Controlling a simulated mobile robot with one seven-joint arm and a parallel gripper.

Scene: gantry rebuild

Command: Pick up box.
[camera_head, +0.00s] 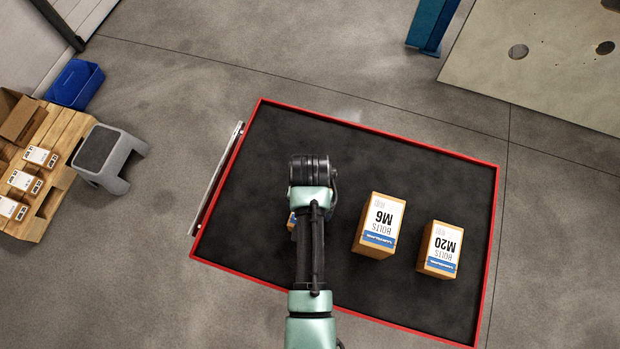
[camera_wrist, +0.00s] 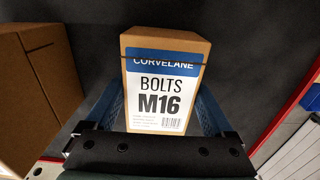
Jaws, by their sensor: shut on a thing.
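In the wrist view a brown cardboard box (camera_wrist: 158,84) with a white label reading "BOLTS M16" and a blue band stands between my two blue fingers. My gripper (camera_wrist: 158,105) is shut on this box, with one finger along each side. The lower part of the label is close to the gripper's dark palm. In the head view my arm hides the gripper and most of this box; a small part of it (camera_head: 292,221) shows left of the arm. I cannot tell whether the box touches the mat or is lifted.
A brown box (camera_wrist: 28,95) is close on the left in the wrist view. A grey stool (camera_head: 110,157) and a laden pallet (camera_head: 62,135) stand left.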

